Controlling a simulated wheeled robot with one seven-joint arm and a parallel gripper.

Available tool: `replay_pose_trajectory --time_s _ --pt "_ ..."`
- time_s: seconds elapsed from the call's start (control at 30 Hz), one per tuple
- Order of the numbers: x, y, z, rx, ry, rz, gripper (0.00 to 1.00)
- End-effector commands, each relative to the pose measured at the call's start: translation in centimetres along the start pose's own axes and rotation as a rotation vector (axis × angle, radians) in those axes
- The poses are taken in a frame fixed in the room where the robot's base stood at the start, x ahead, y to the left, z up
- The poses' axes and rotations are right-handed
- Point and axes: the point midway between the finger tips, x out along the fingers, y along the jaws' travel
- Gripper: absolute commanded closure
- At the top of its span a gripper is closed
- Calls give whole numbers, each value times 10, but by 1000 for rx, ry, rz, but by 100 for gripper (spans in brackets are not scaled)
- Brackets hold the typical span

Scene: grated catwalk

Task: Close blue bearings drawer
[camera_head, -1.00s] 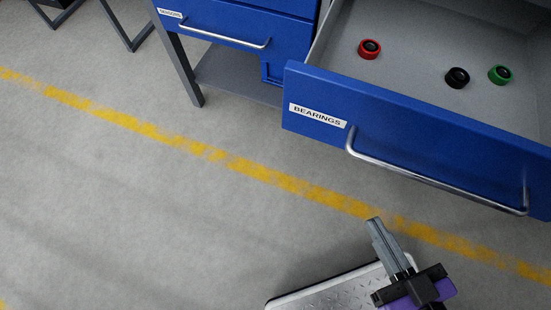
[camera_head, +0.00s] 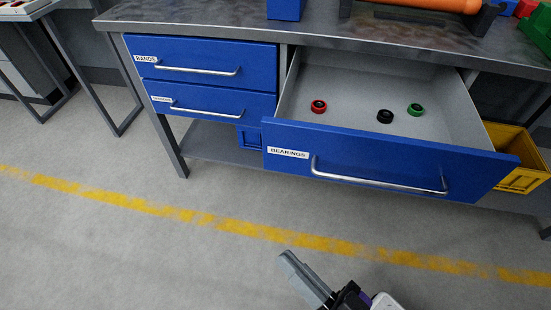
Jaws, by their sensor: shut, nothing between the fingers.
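The blue drawer (camera_head: 390,165) labelled BEARINGS is pulled far out from the bench at the right of the picture. A silver bar handle (camera_head: 380,182) runs across its front. Inside lie a red ring (camera_head: 319,106), a black ring (camera_head: 385,116) and a green ring (camera_head: 415,109). My gripper (camera_head: 287,259) is at the bottom centre, in front of and below the drawer in the picture. Its fingers are together and empty, apart from the drawer front and handle. The lower part of my arm is cut off by the frame's bottom edge.
Two shut blue drawers, the upper (camera_head: 200,62) labelled BANDS, sit left of the open one. The workbench top (camera_head: 230,22) carries an orange object (camera_head: 430,4) and colored bins. A yellow bin (camera_head: 525,160) is at right. The grey floor (camera_head: 120,255) with a yellow line is clear at left.

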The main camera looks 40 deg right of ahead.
Motion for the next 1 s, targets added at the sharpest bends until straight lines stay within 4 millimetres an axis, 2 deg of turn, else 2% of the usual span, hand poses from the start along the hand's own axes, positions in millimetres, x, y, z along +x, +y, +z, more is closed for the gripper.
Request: replay_pose_trajectory --time_s 0.03,0.17,0.3,0.47,0.57,0.7,0.8,1.0 --pt "10 -12 -12 63 37 -19 100" --pt "36 -39 -36 300 152 -70 100" --pt "68 -68 -68 698 313 -138 100" --pt "97 -79 -88 1238 503 -190 100" --pt "110 -72 -85 1602 645 -195 100" --pt "111 -50 -59 2009 875 -171 100" --pt "100 -31 -39 2186 1043 -164 100" --pt "79 -10 -20 2315 1238 -185 100"
